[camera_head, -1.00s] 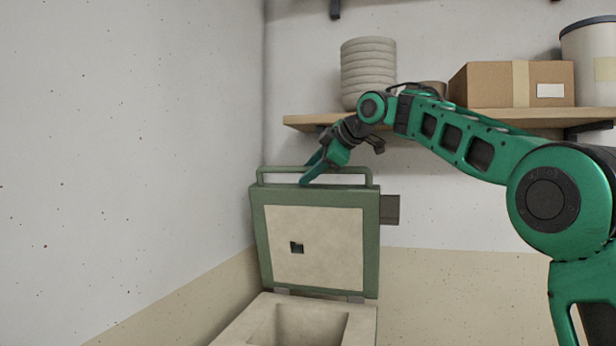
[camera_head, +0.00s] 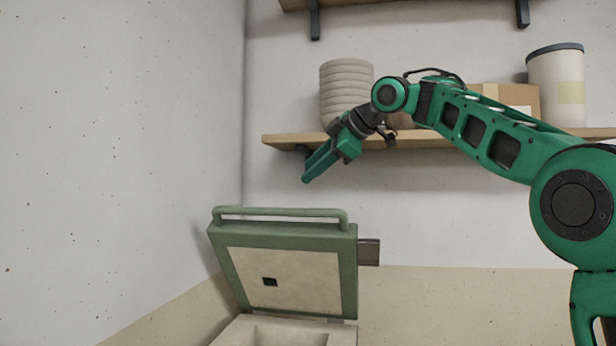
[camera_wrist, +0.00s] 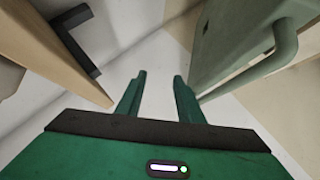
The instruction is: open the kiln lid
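The green kiln lid (camera_head: 283,279) stands raised on its hinge, tilted back, with its pale inner face toward the head camera. Its bar handle (camera_head: 280,213) runs along the top edge. Below it, the kiln body (camera_head: 240,333) shows part of its open chamber at the bottom of the view. My gripper (camera_head: 306,180) is above the handle and apart from it, with nothing held. In the wrist view, my two fingers (camera_wrist: 159,80) are spread with empty space between them. The handle (camera_wrist: 285,45) and the lid (camera_wrist: 235,30) lie to the right of the fingers there.
A wooden shelf (camera_head: 420,140) is on the wall behind my arm, holding stacked grey bowls (camera_head: 345,85), a cardboard box (camera_head: 515,97) and a white bucket (camera_head: 556,88). The shelf also shows at left in the wrist view (camera_wrist: 45,55). Bare wall is left of the kiln.

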